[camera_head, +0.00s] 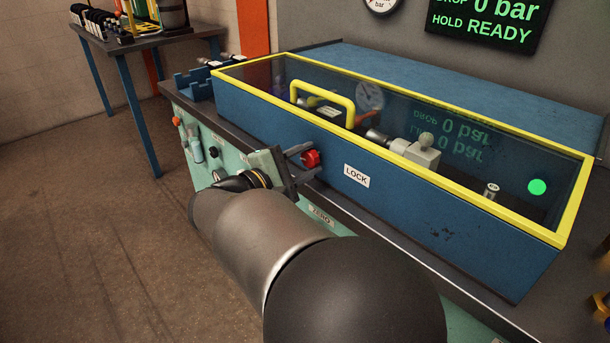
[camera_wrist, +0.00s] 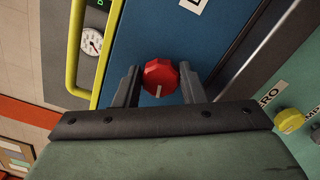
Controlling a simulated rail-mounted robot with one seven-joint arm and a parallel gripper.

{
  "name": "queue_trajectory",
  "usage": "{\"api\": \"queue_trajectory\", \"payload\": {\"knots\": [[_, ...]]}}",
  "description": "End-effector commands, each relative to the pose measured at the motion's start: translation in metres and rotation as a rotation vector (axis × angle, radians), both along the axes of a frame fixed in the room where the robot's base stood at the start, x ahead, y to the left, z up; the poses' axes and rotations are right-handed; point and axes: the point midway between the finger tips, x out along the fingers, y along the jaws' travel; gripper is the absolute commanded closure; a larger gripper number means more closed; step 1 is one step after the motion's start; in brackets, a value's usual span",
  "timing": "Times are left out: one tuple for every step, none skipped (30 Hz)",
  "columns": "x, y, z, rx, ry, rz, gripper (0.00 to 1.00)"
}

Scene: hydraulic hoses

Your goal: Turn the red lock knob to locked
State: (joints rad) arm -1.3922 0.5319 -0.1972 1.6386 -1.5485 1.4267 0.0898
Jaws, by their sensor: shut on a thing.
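The red lock knob (camera_head: 311,158) sits on the front face of the blue box (camera_head: 400,196), left of the white LOCK label (camera_head: 356,176). In the wrist view the knob (camera_wrist: 161,76) is round and faceted, with a white mark pointing toward the bottom of the picture. My gripper (camera_head: 304,160) reaches the box front, and its two dark fingers lie on either side of the knob. The wrist view shows the gripper (camera_wrist: 160,84) shut on the knob, one finger left and one right. The knob's base is hidden.
The box has a clear lid with a yellow frame (camera_head: 440,170) and yellow handle (camera_head: 350,103); the lid is down. Fittings show inside. A green panel with a yellow knob (camera_wrist: 289,121) lies below the box. A wall display (camera_head: 490,22) reads 0 bar, HOLD READY.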

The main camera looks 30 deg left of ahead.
Motion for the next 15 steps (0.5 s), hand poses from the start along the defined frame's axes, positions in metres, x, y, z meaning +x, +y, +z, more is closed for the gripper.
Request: {"api": "queue_trajectory", "payload": {"knots": [[-0.0006,0.0001,-0.0066,0.035,-0.007,0.000,0.86],[-0.0005,0.0000,-0.0064,0.055,-0.012,0.000,0.86],[-0.0005,-0.0002,-0.0062,0.081,-0.018,0.000,0.86],[-0.0004,-0.0003,-0.0062,0.099,-0.022,0.000,0.86],[-0.0003,-0.0003,-0.0061,0.116,-0.026,0.000,0.86],[-0.0003,-0.0003,-0.0058,0.135,-0.031,0.000,0.86],[-0.0003,-0.0002,-0.0057,0.150,-0.035,0.000,0.86],[-0.0003,-0.0002,-0.0054,0.165,-0.038,0.000,0.86],[-0.0004,-0.0002,-0.0050,0.180,-0.042,0.000,0.86],[-0.0004,-0.0001,-0.0047,0.191,-0.044,0.001,0.86],[-0.0005,-0.0001,-0.0045,0.202,-0.047,0.001,0.86],[-0.0006,-0.0001,-0.0041,0.213,-0.050,0.001,0.86],[-0.0007,0.0000,-0.0039,0.220,-0.052,0.001,0.86],[-0.0007,0.0000,-0.0037,0.227,-0.053,0.001,0.86],[-0.0008,0.0001,-0.0034,0.234,-0.055,0.001,0.86]]}}
